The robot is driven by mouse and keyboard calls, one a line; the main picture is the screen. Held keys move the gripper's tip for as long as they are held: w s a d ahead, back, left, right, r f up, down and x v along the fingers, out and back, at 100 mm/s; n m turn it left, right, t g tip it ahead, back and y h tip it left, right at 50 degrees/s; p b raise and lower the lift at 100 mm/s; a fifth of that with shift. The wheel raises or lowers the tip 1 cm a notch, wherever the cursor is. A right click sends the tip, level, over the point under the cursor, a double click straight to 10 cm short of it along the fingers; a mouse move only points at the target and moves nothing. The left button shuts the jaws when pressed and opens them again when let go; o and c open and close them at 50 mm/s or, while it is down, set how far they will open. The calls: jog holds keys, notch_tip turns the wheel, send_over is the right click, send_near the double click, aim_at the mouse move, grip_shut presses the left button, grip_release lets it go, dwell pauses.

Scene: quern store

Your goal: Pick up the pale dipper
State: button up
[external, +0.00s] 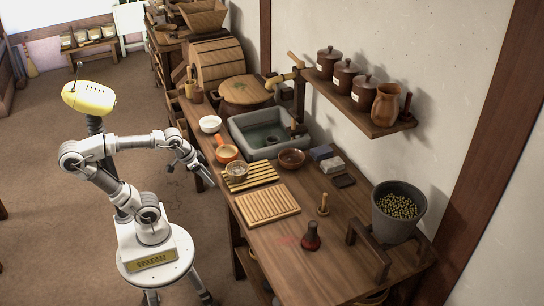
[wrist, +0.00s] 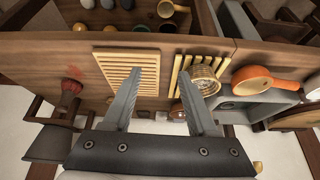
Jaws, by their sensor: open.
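I cannot tell for certain which thing is the pale dipper. An orange-handled vessel with a pale inside (external: 227,153) sits on the bench just in front of the sink; it also shows at the right of the wrist view (wrist: 258,80). A pale wooden, long-headed piece (external: 281,78) sticks out by the post above the sink. My gripper (external: 203,176) is open and empty, out beside the bench's left edge. In the wrist view its two jagged fingers (wrist: 160,92) are spread apart, with the bench beyond them and nothing between them.
A woven bowl (external: 237,170) stands at the slatted rack (external: 262,180), near a slatted board (external: 268,206). A white bowl (external: 210,123), stone sink (external: 240,121) and brown bowl (external: 291,158) are close by. A jar shelf (external: 395,127) overhangs the bench.

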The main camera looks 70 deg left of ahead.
jog(key=w+d+r+m+g+h+p, duration=0.1)
jog(key=w+d+r+m+p, duration=0.15)
jog(key=w+r+p, duration=0.6)
jog(key=w+d+r+m+g+p, duration=0.15)
jog(key=w+d+r, duration=0.35)
jog(key=w, duration=0.8)
jog(key=m+g+p, duration=0.2)
jog(key=m+p, duration=0.4)
jog(key=p, duration=0.7)
send_over(325, 194)
jog(key=a, duration=0.2)
notch_tip(325, 194, down, 6)
jog(key=r, duration=0.1)
jog(key=f, duration=0.4)
jog(key=d+f+b, duration=0.1)
jog(key=f, duration=0.7)
jog(key=shift+w+d+f+b, duration=0.15)
jog(key=shift+w+d+b, duration=0.05)
jog(key=shift+d+b, duration=0.2)
notch_tip(325, 194, down, 5)
jog(key=shift+s+d+f, duration=0.1)
jog(key=shift+f, duration=0.05)
grip_shut()
